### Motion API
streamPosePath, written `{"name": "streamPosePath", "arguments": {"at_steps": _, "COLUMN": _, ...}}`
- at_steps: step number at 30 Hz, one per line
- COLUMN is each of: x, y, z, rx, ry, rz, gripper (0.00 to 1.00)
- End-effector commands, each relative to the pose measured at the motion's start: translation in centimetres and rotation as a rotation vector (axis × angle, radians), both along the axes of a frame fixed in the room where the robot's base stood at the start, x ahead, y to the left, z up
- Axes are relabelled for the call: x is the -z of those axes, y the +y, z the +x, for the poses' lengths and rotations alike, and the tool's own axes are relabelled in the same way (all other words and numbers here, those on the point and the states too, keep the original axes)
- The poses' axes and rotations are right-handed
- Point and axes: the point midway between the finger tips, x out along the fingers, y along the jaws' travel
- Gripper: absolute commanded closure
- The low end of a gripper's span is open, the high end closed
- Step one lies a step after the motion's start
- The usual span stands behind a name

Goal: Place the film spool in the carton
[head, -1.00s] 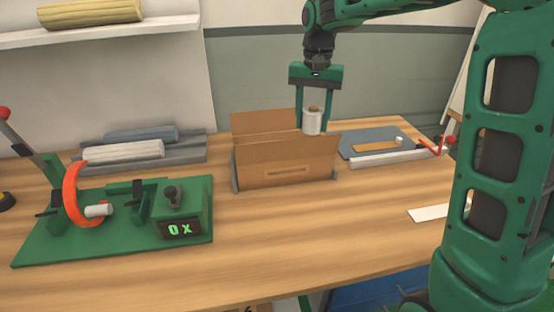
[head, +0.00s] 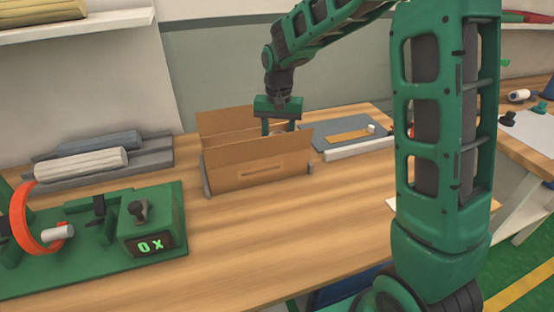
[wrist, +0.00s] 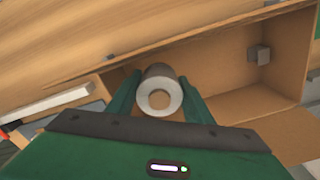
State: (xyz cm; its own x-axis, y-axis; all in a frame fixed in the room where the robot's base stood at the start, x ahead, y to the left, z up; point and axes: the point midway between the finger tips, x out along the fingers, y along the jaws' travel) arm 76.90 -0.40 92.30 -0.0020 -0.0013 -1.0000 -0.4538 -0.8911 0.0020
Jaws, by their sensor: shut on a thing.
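The carton (head: 250,170) is an open brown cardboard box on the wooden table, left of my arm in the head view. Its flaps stand up at front and back. In the wrist view its inside (wrist: 225,60) shows, with a small grey block (wrist: 260,54) against a wall. My gripper (head: 279,127) reaches down into the right end of the carton, its fingertips hidden behind the front flap. In the wrist view my gripper (wrist: 160,98) is shut on the film spool (wrist: 161,92), a white roll with a brown core. Whether the spool touches the carton floor cannot be told.
A green fixture (head: 155,222) with an orange ring (head: 28,232) and a display stands at left. Grey and cream rolls (head: 80,164) lie behind it. A grey board (head: 335,131) and a white bar (head: 358,148) lie right of the carton. The front table is clear.

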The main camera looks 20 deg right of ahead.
Motion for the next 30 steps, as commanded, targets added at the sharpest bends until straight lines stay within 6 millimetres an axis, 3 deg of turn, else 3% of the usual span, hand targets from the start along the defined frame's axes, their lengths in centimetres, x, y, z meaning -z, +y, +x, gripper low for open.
{"name": "streamPosePath", "arguments": {"at_steps": 15, "x": 5.5, "y": 0.1, "z": 0.0, "rx": -0.002, "ry": 0.0, "rz": 0.0, "gripper": 0.81}}
{"name": "streamPosePath", "arguments": {"at_steps": 28, "x": 6.0, "y": 0.1, "z": 0.0, "rx": -0.002, "ry": -0.001, "rz": 0.0, "gripper": 0.81}}
{"name": "streamPosePath", "arguments": {"at_steps": 29, "x": 6.0, "y": 0.1, "z": 0.0, "rx": -0.002, "ry": -0.001, "rz": 0.0, "gripper": 0.47}}
{"name": "streamPosePath", "arguments": {"at_steps": 30, "x": 6.0, "y": 0.1, "z": 0.0, "rx": -0.002, "ry": -0.001, "rz": 0.0, "gripper": 0.37}}
